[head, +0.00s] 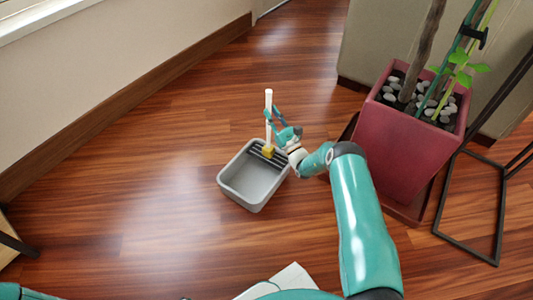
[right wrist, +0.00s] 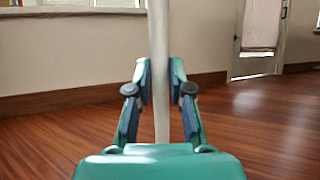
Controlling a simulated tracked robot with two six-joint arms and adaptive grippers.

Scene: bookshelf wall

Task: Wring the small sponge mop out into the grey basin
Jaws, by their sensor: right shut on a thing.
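The grey basin (head: 232,185) stands on the wooden floor, with a dark slatted grille (head: 258,158) across its far end. The small sponge mop has a white upright handle (head: 268,97) and a yellow sponge head (head: 268,151). The sponge is at the grille; I cannot tell whether it presses on it or hovers just above. My right gripper (head: 270,117) is shut on the mop handle, above the sponge. In the right wrist view the handle (right wrist: 159,40) runs upright between the two fingers. My left gripper is not in view.
A red planter (head: 400,150) with stones and a plant stands right of my right arm. A black metal frame (head: 470,240) is at the far right. A wall with a brown skirting board (head: 130,105) runs along the left. The floor left of the basin is clear.

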